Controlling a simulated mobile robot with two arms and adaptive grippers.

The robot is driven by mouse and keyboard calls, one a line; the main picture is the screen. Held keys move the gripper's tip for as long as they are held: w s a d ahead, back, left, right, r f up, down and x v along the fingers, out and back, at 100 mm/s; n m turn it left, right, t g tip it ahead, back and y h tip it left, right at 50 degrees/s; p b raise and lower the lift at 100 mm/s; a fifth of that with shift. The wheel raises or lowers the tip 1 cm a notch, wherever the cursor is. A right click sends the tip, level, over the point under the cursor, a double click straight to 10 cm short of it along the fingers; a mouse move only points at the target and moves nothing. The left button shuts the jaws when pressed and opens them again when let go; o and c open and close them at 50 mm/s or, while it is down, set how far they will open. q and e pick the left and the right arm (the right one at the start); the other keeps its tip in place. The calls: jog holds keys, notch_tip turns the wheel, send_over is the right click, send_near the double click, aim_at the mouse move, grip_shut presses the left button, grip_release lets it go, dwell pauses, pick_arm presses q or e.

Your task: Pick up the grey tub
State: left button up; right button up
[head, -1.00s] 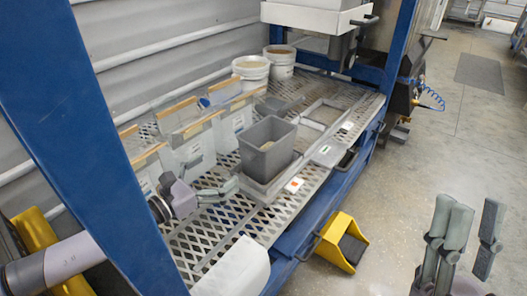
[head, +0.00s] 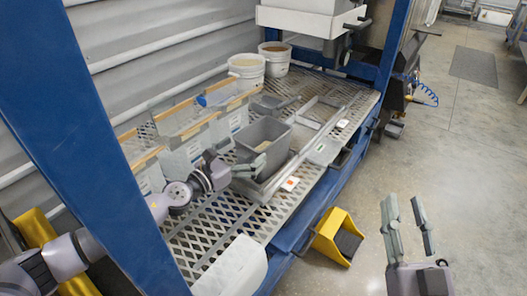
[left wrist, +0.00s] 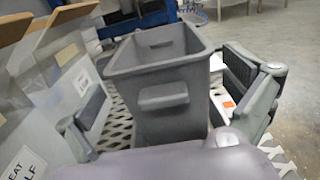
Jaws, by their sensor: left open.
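The grey tub (head: 267,158) stands upright on the slatted rack in the head view, with some pale material inside. In the left wrist view the tub (left wrist: 160,95) fills the middle, its near wall and grip lug facing the camera. My left gripper (head: 236,160) is open at the tub's near left side. In the left wrist view its fingers lie to the left and right of the tub, with gaps visible; I cannot tell whether the tips touch it. My right gripper (head: 406,215) is open and empty over the floor, far from the tub.
Labelled white bins (head: 183,160) with tan edges stand close left of the tub. Two white buckets (head: 246,72) are at the back. A white hopper (head: 300,20) hangs above the rack's far end. A blue post (head: 85,140) and a yellow scoop-like bin (head: 328,227) are nearby.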

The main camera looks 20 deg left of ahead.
pick_arm(q)
jog(key=x, duration=0.6)
jog(key=shift+c, duration=0.4)
jog(key=c, duration=1.7)
jog(key=shift+a+r, duration=0.1)
jog(key=shift+r, duration=0.05)
